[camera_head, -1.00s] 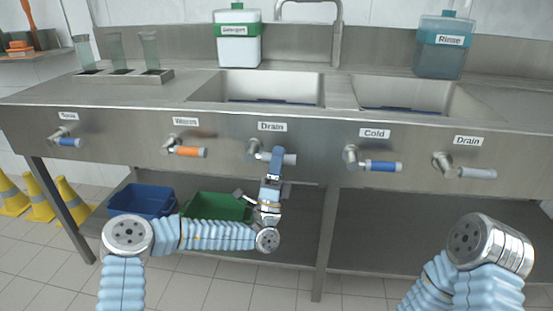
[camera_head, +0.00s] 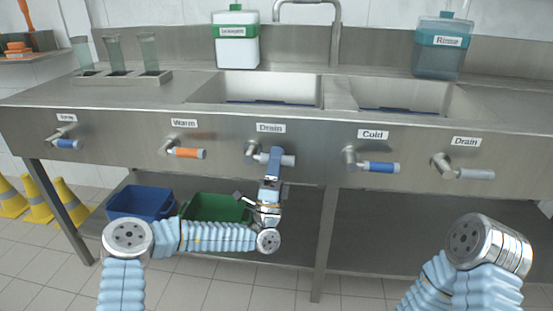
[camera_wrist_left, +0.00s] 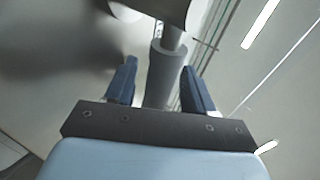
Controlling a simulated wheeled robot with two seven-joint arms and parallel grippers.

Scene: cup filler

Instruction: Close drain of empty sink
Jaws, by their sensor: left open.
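The middle drain valve (camera_head: 250,150), under a "Drain" label, has a grey handle (camera_head: 288,160) pointing right. My left gripper (camera_head: 275,153) is at this handle from below. In the left wrist view the grey handle (camera_wrist_left: 163,78) lies between the two dark blue fingers (camera_wrist_left: 160,85), which are open with gaps on both sides. A second drain valve (camera_head: 462,168) with a grey handle is at the far right. My right gripper is out of view.
Other front-panel valves are an orange-handled warm one (camera_head: 185,153), a blue-handled cold one (camera_head: 378,167) and a blue-handled one at far left (camera_head: 65,143). A blue bin (camera_head: 140,203) and green bin (camera_head: 215,208) stand on the lower shelf. Bottles and glasses are on the counter.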

